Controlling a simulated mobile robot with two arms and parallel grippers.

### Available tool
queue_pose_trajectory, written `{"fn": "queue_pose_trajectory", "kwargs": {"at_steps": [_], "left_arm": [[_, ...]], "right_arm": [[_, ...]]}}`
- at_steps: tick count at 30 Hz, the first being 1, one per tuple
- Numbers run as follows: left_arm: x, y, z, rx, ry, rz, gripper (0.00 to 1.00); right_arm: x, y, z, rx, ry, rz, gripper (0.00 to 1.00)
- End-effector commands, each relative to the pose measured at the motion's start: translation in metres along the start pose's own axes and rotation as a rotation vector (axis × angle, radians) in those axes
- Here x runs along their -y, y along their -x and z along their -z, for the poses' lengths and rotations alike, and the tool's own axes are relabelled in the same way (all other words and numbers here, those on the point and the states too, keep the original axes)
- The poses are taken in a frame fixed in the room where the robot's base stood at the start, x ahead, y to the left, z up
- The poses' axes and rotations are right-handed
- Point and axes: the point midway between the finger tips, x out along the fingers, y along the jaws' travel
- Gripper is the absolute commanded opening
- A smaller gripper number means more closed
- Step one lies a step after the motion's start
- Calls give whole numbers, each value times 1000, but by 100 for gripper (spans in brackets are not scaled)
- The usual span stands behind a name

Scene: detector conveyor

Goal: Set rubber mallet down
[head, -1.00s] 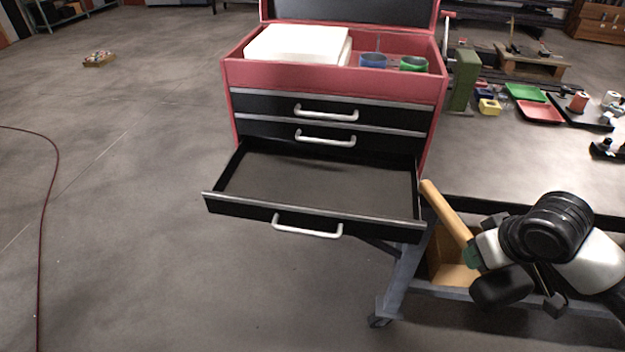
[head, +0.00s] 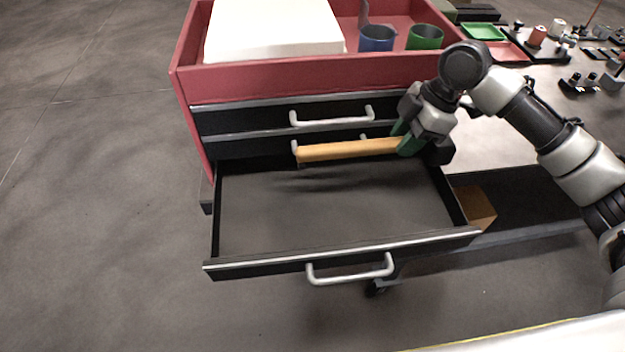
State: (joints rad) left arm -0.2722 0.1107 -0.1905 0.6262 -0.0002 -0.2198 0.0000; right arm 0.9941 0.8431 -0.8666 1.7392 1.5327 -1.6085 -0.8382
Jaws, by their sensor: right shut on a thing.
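The rubber mallet (head: 350,150) has a light wooden handle pointing left and a dark head, partly hidden by my gripper. My right gripper (head: 411,138) is shut on the mallet near its head end. It holds the mallet roughly level at the back of the open drawer, in front of the closed drawers; a shadow shows beneath the handle. The open bottom drawer (head: 325,262) of the red tool chest (head: 300,78) is empty, with a dark floor. My left gripper is not in view.
Two closed drawers with silver handles (head: 331,117) lie above the open one. A white box (head: 272,30), a blue cup (head: 377,38) and a green cup (head: 425,37) sit in the chest's top. The bench (head: 505,125) at right carries trays and small parts.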

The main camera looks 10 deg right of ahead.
Motion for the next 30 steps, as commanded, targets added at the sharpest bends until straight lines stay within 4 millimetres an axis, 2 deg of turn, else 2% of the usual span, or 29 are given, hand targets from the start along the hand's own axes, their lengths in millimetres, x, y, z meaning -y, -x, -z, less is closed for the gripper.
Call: {"fn": "queue_pose_trajectory", "kwargs": {"at_steps": [7,10,15,19,23,30], "left_arm": [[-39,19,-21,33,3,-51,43],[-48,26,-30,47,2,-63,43],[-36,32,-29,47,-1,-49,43],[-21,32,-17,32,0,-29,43],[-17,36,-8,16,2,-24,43],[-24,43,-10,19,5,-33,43]], "right_arm": [[21,-42,34,-2,12,7,0],[29,-62,48,-3,11,6,0],[40,-88,64,-2,7,4,0],[43,-98,70,-2,6,2,0],[44,-110,66,0,4,2,0],[44,-136,55,-1,4,1,0]]}}
